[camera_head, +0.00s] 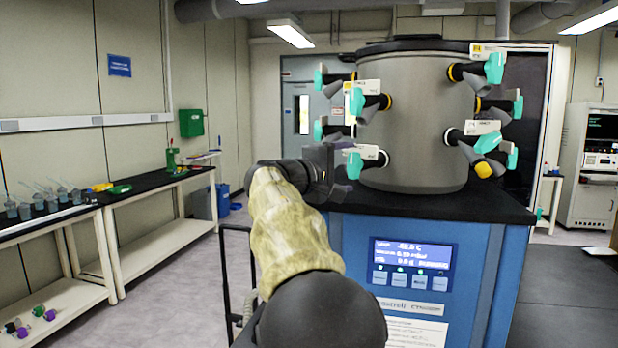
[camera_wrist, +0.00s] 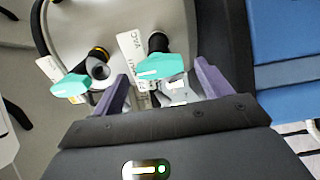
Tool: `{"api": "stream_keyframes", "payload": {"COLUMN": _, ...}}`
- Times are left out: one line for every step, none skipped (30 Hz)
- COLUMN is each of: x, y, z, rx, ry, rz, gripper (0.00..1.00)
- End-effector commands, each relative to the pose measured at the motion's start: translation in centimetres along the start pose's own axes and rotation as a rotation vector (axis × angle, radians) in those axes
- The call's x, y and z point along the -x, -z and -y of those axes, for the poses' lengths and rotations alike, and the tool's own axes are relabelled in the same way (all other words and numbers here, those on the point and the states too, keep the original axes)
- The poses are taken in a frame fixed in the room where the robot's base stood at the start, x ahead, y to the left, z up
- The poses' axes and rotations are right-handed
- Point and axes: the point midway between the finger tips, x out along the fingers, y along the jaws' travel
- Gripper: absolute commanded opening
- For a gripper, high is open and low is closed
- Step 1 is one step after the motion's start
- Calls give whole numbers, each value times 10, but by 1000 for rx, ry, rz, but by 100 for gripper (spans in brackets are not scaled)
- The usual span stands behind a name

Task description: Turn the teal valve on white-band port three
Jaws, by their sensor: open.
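The teal valve (camera_head: 354,165) on the lower left front port of the grey drum (camera_head: 415,130) has a pale band and a white tag (camera_head: 368,152). The tag's number is too small to read. In the wrist view this appears to be the right-hand teal valve (camera_wrist: 160,67) on a black stem. My gripper (camera_head: 328,172) is left of that valve in the head view. In the wrist view my gripper (camera_wrist: 161,75) is open, with its purple fingers on either side of the valve. Contact cannot be told.
A yellow-banded port with a teal valve (camera_head: 357,102) sits just above; its valve also shows in the wrist view (camera_wrist: 70,86), left of my fingers. Several more valves ring the drum. The blue cabinet (camera_head: 450,235) with a black top stands below. Benches (camera_head: 150,190) line the left wall.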

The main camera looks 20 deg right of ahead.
Motion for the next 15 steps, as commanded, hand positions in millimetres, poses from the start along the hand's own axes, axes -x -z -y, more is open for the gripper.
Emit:
{"api": "stream_keyframes", "payload": {"x": 9, "y": 1, "z": 2, "rx": -2, "ry": 0, "rz": -5, "gripper": 77}}
{"api": "stream_keyframes", "payload": {"x": 14, "y": 0, "z": 2, "rx": -2, "ry": 0, "rz": -5, "gripper": 77}}
{"api": "stream_keyframes", "payload": {"x": 21, "y": 1, "z": 2, "rx": -1, "ry": 0, "rz": -6, "gripper": 77}}
{"api": "stream_keyframes", "payload": {"x": 27, "y": 1, "z": 2, "rx": -1, "ry": 1, "rz": -5, "gripper": 77}}
{"api": "stream_keyframes", "payload": {"x": 33, "y": 1, "z": 3, "rx": -1, "ry": 1, "rz": -6, "gripper": 77}}
{"api": "stream_keyframes", "payload": {"x": 41, "y": 1, "z": 3, "rx": -2, "ry": 1, "rz": -6, "gripper": 77}}
{"api": "stream_keyframes", "payload": {"x": 47, "y": 0, "z": 3, "rx": -2, "ry": 1, "rz": -6, "gripper": 77}}
{"api": "stream_keyframes", "payload": {"x": 54, "y": 1, "z": 2, "rx": -2, "ry": 1, "rz": -6, "gripper": 77}}
{"api": "stream_keyframes", "payload": {"x": 62, "y": 1, "z": 2, "rx": -1, "ry": 1, "rz": -6, "gripper": 77}}
{"api": "stream_keyframes", "payload": {"x": 68, "y": 1, "z": 2, "rx": -1, "ry": 1, "rz": -6, "gripper": 77}}
{"api": "stream_keyframes", "payload": {"x": 74, "y": 1, "z": 2, "rx": -1, "ry": 1, "rz": -6, "gripper": 77}}
{"api": "stream_keyframes", "payload": {"x": 82, "y": 1, "z": 2, "rx": -1, "ry": 1, "rz": -7, "gripper": 77}}
{"api": "stream_keyframes", "payload": {"x": 87, "y": 1, "z": 2, "rx": -1, "ry": 1, "rz": -6, "gripper": 77}}
{"api": "stream_keyframes", "payload": {"x": 93, "y": 1, "z": 2, "rx": -1, "ry": 1, "rz": -6, "gripper": 77}}
{"api": "stream_keyframes", "payload": {"x": 102, "y": 1, "z": 2, "rx": 0, "ry": 2, "rz": -5, "gripper": 77}}
